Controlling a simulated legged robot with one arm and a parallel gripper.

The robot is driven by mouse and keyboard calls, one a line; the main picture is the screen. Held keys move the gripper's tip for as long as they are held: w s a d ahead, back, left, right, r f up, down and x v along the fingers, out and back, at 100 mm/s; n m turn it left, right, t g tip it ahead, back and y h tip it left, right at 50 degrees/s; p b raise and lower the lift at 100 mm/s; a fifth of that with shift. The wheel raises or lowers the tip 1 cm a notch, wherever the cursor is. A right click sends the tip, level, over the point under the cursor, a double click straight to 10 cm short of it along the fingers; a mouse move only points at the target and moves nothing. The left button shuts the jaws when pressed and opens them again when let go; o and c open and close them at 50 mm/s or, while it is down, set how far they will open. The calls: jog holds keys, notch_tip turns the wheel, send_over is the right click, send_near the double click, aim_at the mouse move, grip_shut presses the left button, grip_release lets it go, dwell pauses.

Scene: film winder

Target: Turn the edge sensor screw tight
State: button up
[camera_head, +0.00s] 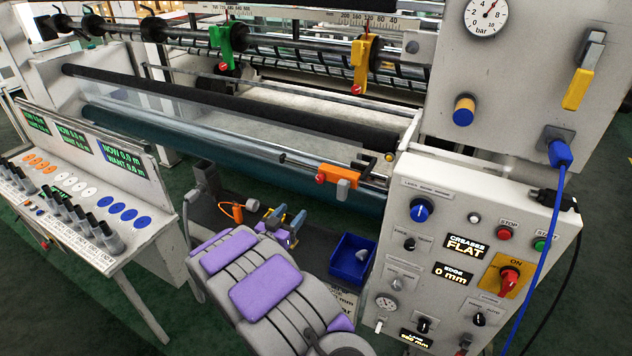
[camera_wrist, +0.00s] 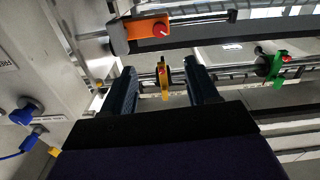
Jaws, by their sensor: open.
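The edge sensor appears to be the orange block (camera_head: 343,173) on the shiny rod in front of the black roller, with a grey piece hanging below it. Its red screw knob (camera_head: 320,178) faces the front left. In the wrist view the orange block (camera_wrist: 140,33) and red knob (camera_wrist: 160,29) are at the top, beyond and above the fingertips. My gripper (camera_head: 287,219) is below and left of the sensor, apart from it. In the wrist view its two dark fingers (camera_wrist: 163,88) are spread with nothing held between them. How tight the screw is cannot be seen.
A blue bin (camera_head: 352,258) stands below the sensor. The white control cabinet (camera_head: 410,170) is close on the right and a button console (camera_head: 90,215) on the left. Yellow (camera_head: 361,65) and green (camera_head: 226,45) clamps sit on the bar behind. A blue cable (camera_head: 541,250) hangs right.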

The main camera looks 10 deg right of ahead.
aim_at(318, 180)
jog(key=p+x, duration=0.1)
jog(key=x, duration=1.6)
jog(key=shift+f, duration=0.15)
jog(key=c, duration=1)
